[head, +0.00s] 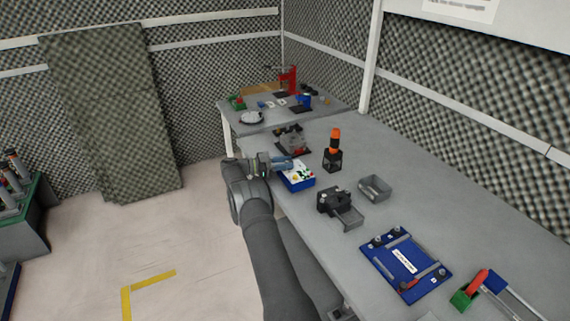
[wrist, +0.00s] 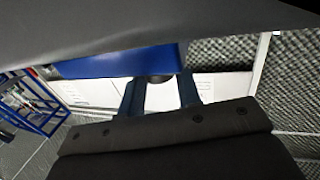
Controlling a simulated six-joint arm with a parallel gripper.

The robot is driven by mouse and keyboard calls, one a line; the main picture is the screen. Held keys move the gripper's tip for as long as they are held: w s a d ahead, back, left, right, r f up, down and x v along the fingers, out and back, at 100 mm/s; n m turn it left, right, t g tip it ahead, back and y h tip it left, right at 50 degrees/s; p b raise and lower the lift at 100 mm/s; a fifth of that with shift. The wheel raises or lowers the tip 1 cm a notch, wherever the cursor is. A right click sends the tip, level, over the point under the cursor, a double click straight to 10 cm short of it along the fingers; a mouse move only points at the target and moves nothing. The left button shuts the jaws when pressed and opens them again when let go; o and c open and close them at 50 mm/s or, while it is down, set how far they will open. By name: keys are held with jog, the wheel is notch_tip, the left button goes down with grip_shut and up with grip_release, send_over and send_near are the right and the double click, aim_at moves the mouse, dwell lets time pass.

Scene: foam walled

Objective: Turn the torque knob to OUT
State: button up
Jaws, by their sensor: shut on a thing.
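A blue control box (head: 299,184) with a white top panel carrying small green and yellow parts stands near the left edge of the bench. My gripper (head: 286,163) reaches over its far-left side, with blue fingers at the panel. In the wrist view, my gripper (wrist: 161,88) has one finger on each side of a small rounded grey piece, the torque knob (wrist: 156,79), mostly hidden. The jaws are shut on it. The box's blue side also shows in the wrist view (wrist: 120,62). The knob's pointer and the OUT mark cannot be read.
An orange-handled driver (head: 335,142) stands upright in a black holder, right of the box. A grey tray (head: 375,188), a black device (head: 335,202) and a blue fixture plate (head: 407,265) lie to the right and nearer. Bench between them is bare.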

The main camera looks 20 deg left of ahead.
jog(key=shift+r, duration=0.1)
jog(key=o, duration=1)
jog(key=shift+v, duration=3.75)
